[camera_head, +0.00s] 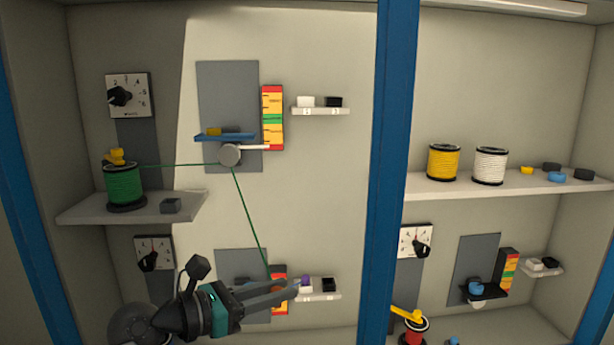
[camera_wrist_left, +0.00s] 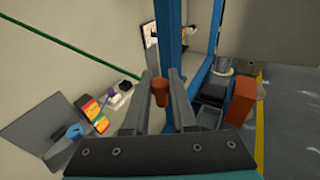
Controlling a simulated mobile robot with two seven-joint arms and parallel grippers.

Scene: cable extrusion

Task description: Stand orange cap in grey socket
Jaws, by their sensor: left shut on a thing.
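The orange cap (camera_wrist_left: 160,91) is a small brownish-orange piece, wider at the top, held between the two fingers of my left gripper (camera_wrist_left: 161,82) in the left wrist view. In the head view my left gripper (camera_head: 290,290) is in front of the lower part of the cabinet's left bay, its fingers pointing right. A small dark grey block (camera_head: 171,205), possibly the grey socket, sits on the left shelf beside the green spool (camera_head: 124,186). I cannot make out an opening in it. My right gripper is not in view.
The left shelf (camera_head: 80,211) has some bare room. A green thread (camera_head: 249,220) runs from the spool around a grey roller (camera_head: 230,155) and down behind my gripper. A blue post (camera_head: 388,150) stands right of it. Yellow (camera_head: 443,162) and white (camera_head: 490,166) spools stand on the right shelf.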

